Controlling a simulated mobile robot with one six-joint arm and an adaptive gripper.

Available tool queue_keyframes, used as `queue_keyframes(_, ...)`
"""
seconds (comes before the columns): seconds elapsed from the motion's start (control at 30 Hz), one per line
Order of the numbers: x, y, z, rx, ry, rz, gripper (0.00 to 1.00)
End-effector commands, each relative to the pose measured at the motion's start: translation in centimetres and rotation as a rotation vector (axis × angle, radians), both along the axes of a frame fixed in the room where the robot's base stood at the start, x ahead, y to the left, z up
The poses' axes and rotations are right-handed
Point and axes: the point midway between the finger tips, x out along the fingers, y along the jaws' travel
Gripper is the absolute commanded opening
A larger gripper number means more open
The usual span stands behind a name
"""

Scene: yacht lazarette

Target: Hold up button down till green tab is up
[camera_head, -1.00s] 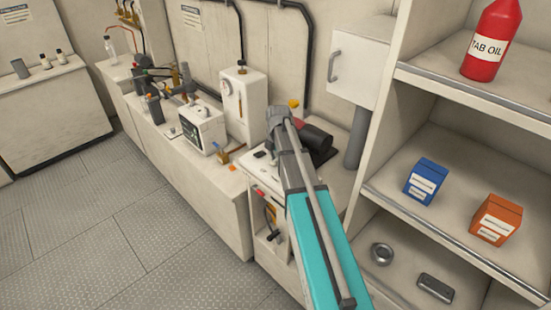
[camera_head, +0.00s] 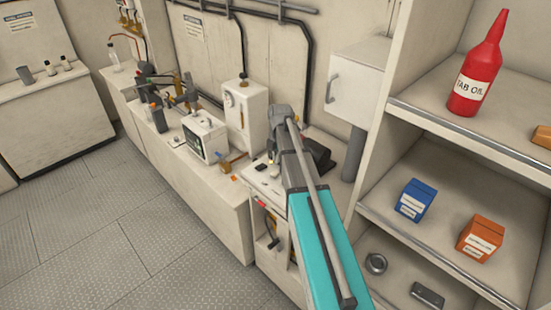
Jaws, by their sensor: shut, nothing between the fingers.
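My arm reaches from the bottom centre toward a pale counter unit (camera_head: 262,182) with small dark pieces on its top. My gripper (camera_head: 271,157) is at the far end of the arm, small and partly hidden by my own wrist. It appears shut and empty, over or close to the unit's top; whether it touches anything is too small to tell. I cannot make out an up button or a green tab; they may be hidden by my arm or too small to see.
Shelves at right hold a red TAB OIL bottle (camera_head: 474,85), a blue box (camera_head: 415,201) and an orange box (camera_head: 480,236). A white wall cabinet (camera_head: 357,85) hangs behind my arm. A white box with a dark screen (camera_head: 205,138) stands left. The floor at left is clear.

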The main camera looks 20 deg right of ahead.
Motion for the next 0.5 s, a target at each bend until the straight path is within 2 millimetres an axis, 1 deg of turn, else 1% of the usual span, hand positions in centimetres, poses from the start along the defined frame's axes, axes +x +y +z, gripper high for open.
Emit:
queue_keyframes(0.03,0.0,0.0,0.9,0.0,0.0,0.0,0.0)
queue_keyframes(0.5,0.0,-0.2,4.8,0.0,0.0,0.001,0.0)
